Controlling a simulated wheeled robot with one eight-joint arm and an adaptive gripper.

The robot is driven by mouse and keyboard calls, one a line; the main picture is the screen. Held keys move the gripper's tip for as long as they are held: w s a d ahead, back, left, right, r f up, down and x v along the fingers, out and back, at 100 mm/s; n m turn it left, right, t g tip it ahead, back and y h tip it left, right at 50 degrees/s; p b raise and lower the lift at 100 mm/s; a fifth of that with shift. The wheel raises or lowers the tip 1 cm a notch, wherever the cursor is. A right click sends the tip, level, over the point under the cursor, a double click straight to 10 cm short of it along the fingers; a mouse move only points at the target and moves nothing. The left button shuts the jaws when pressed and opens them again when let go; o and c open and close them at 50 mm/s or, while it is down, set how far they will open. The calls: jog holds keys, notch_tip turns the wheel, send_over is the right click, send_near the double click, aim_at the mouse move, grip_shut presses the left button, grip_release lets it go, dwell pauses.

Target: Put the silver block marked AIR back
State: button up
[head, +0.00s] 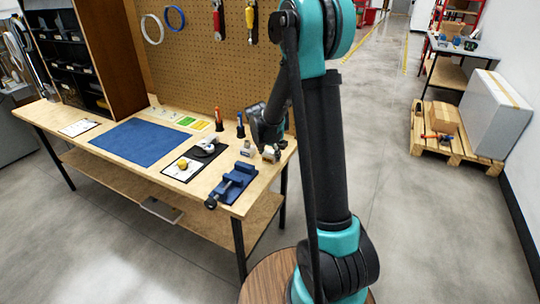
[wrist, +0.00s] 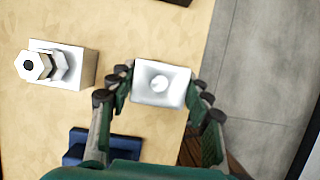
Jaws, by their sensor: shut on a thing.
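A silver block (wrist: 176,97) with a round recess in its top face sits between the two fingers of my gripper (wrist: 160,84) in the wrist view. The fingers are shut on its left and right sides. I cannot read an AIR mark on it. In the head view a small pale block (head: 269,154) shows below my gripper at the right end of the workbench (head: 107,160), partly hidden by my arm. Whether the held block touches the bench top, I cannot tell.
A second silver block with a hex fitting (wrist: 75,74) stands left of the held block. A blue vise (head: 233,182) is close by in front. A blue mat (head: 140,141) lies further left. The bench's right edge is close, with open floor beyond.

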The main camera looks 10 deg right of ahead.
jog(key=shift+f, duration=0.15)
jog(key=o, duration=1.4)
jog(key=shift+c, duration=0.2)
jog(key=v, duration=1.1)
jog(key=s+d+f+m+y, duration=0.1)
jog(key=s+d+f+m, duration=0.1)
jog(key=s+m, duration=0.7)
jog(key=s+d+f+m+y, duration=0.1)
jog(key=s+d+f+m, duration=0.1)
jog(key=s+m, duration=0.7)
jog(key=s+d+f+m, duration=0.2)
jog(key=s+f+m, duration=0.1)
jog(key=s+m, duration=0.6)
jog(key=shift+d+m+y, duration=0.3)
jog(key=shift+m+y, duration=0.1)
jog(key=shift+m, duration=0.5)
